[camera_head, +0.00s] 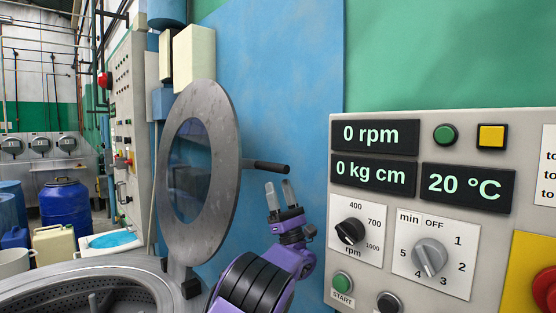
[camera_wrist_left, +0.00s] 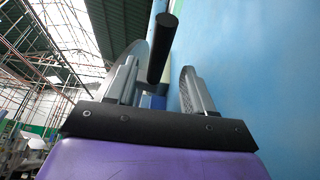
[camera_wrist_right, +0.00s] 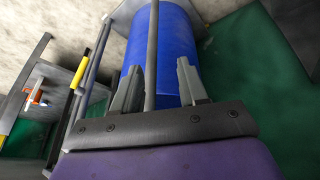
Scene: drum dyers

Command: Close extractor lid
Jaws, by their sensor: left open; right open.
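The extractor lid (camera_head: 228,160) is a round grey metal ring with a clear window, standing upright and open on its hinge at the rim of the extractor drum (camera_head: 105,290). A dark handle (camera_head: 268,167) sticks out from its right side. My left gripper (camera_head: 280,192) is open just below and right of the handle tip, seemingly apart from it. In the left wrist view the handle (camera_wrist_left: 162,48) shows between the spread fingers (camera_wrist_left: 158,88), with the lid's edge behind. My right gripper (camera_wrist_right: 160,88) is open and empty, away from the lid; it is out of the head view.
A control panel (camera_head: 440,210) with displays, knobs and buttons stands at the right, near my left arm. A blue wall panel (camera_head: 280,80) is behind the lid. Blue barrels (camera_head: 66,205) and a pale canister (camera_head: 60,245) are at the far left. A blue cylinder (camera_wrist_right: 165,50) is before my right gripper.

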